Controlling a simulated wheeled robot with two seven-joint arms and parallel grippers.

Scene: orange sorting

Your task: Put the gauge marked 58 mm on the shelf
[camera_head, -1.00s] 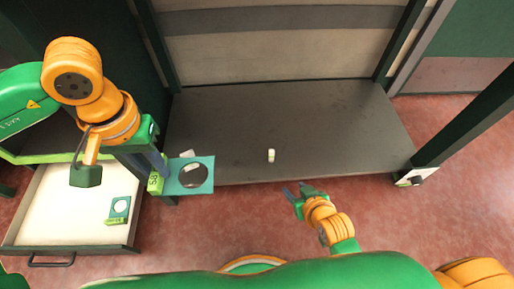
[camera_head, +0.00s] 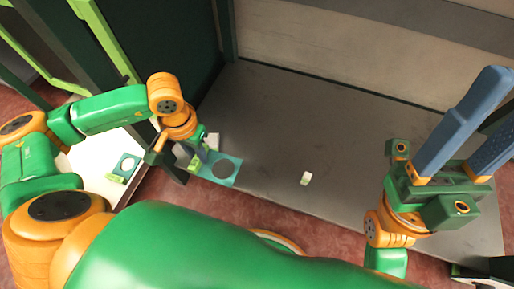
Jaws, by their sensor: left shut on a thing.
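My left gripper (camera_head: 199,157) is shut on a teal gauge plate (camera_head: 229,181) with a round opening and a light green marked end. The gauge is held at the left front of a dark grey flat surface (camera_head: 275,120); whether it touches the surface cannot be told. Its marking is too small to read now. A second teal gauge (camera_head: 122,170) with a green end lies in the open drawer at the left. My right gripper (camera_head: 484,140) is large at the right, its blue fingers apart and nothing seen between them.
A small whitish cylinder-like piece (camera_head: 306,178) stands on the grey surface near its front edge. A small white piece (camera_head: 212,140) shows behind the held gauge. The pale-bottomed drawer (camera_head: 88,155) stands open at the left. The middle of the grey surface is clear.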

